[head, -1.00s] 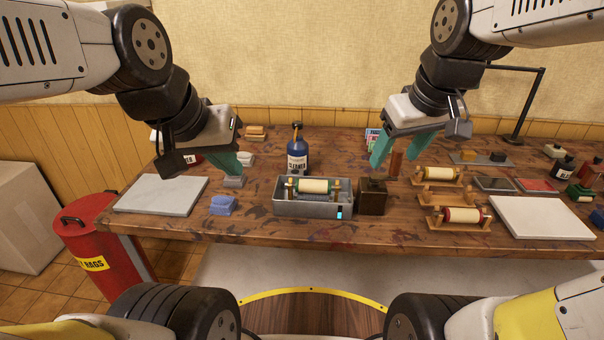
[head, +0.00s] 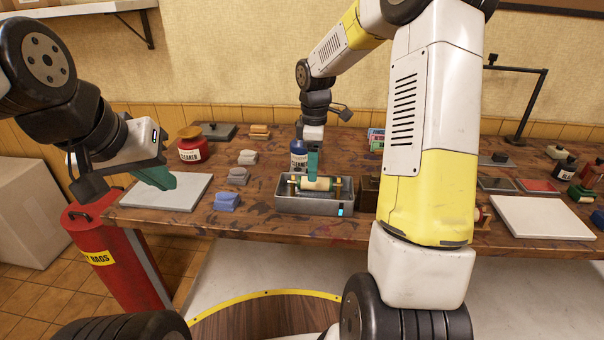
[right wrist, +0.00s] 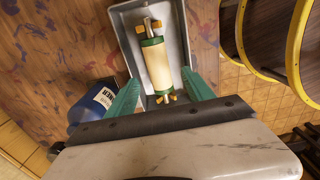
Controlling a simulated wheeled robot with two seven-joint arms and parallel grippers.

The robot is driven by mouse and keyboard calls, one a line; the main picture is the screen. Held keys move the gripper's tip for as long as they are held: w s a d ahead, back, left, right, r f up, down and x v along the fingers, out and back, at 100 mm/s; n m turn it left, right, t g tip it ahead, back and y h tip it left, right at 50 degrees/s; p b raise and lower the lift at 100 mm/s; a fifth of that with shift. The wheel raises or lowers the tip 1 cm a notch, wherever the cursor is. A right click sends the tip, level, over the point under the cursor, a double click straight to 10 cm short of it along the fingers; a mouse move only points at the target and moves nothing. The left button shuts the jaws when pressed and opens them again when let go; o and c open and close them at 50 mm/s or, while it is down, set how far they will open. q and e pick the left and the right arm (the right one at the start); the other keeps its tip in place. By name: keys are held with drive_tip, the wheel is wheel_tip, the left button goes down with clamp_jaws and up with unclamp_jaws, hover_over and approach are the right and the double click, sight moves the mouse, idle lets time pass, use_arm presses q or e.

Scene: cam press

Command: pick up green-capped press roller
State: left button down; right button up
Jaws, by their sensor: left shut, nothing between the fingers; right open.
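The green-capped press roller (head: 317,184) is cream with green ends and sits on its holders in a grey metal tray (head: 313,207). In the right wrist view the roller (right wrist: 159,68) lies lengthwise, with brass-coloured end pieces. My right gripper (head: 313,165) points down just above the tray, open. In the right wrist view its two green fingers (right wrist: 161,80) are spread on either side of the roller's near part; I cannot tell whether they touch it. My left gripper (head: 158,178) is shut and empty above the pale slab (head: 175,203) at the left.
A blue cleaner bottle (head: 299,153) stands close behind the tray. A dark box (head: 370,187) stands at its right, partly hidden by my right arm. A blue block (head: 227,202) lies to the left. A white slab (head: 540,217) lies at the right.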

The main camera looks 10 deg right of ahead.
sight(315, 184)
drive_tip(key=f, duration=0.5)
drive_tip(key=shift+d+f, duration=0.25)
drive_tip(key=shift+d, duration=0.1)
clamp_jaws()
